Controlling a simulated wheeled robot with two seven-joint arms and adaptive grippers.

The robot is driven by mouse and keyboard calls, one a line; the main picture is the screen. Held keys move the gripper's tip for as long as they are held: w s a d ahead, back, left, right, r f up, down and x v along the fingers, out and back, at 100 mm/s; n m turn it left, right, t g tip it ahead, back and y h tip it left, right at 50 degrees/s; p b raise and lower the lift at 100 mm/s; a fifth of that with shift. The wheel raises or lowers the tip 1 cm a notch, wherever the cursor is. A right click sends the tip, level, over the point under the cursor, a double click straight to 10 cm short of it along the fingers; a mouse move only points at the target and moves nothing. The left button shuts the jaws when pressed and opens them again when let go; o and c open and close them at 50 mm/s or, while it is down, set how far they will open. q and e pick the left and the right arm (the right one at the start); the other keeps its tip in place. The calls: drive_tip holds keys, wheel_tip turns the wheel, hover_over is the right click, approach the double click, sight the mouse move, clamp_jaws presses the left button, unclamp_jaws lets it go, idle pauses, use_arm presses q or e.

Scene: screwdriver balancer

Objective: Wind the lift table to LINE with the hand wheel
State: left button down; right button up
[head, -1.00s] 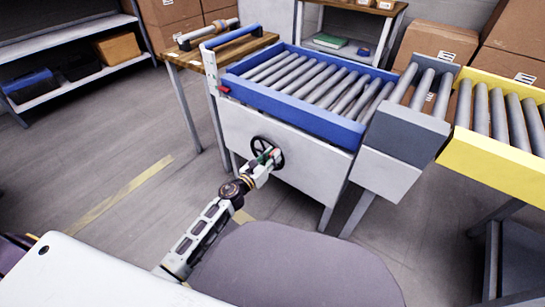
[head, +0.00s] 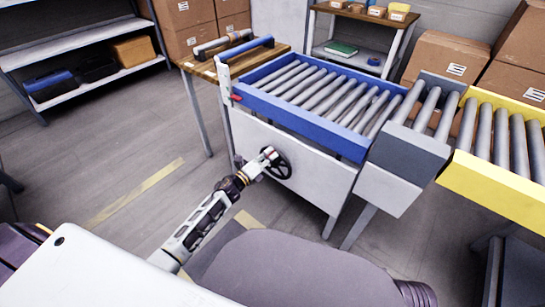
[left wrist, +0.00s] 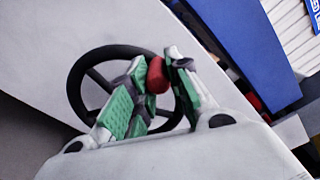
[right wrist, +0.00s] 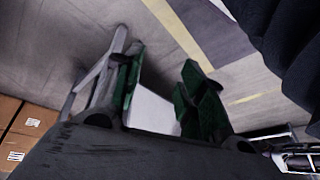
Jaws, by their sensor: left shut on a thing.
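The lift table (head: 365,146) has a blue frame with grey rollers and a pale front panel (head: 320,178). The black hand wheel (head: 286,172) is on that panel, and it also shows in the left wrist view (left wrist: 75,88). My left gripper (head: 267,153) is at the wheel's upper left rim, shut on its red knob (left wrist: 156,75) between green pads. A red pointer (head: 237,98) is at the table's left corner, beside a white post (head: 224,78). I cannot read a LINE mark there. My right gripper (right wrist: 160,72) is open, away from the table, over the floor.
A grey roller section (head: 410,145) and a yellow-framed conveyor (head: 500,185) stand to the right. A wooden bench (head: 205,66) is behind left, shelves (head: 75,50) farther left, and cardboard boxes (head: 445,60) behind. Floor left of the table is clear.

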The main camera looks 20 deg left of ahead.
use_arm(q)
drive_tip(key=w+a+f+n, duration=0.3)
drive_tip(key=a+f+n, duration=0.5)
drive_tip(key=n, duration=1)
drive_tip(key=s+d+f+n+b, duration=0.2)
drive_tip(key=d+f+n, duration=0.6)
drive_tip(key=n, duration=0.9)
drive_tip(key=shift+s+d, duration=0.35)
drive_tip(key=shift+s, duration=0.4)
use_arm(e)
drive_tip(key=f, duration=0.2)
drive_tip(key=a+f, duration=0.1)
drive_tip(key=shift+w+f+t+y, duration=0.25)
drive_tip(key=shift+f+t+y, duration=0.05)
drive_tip(key=shift+f, duration=0.1)
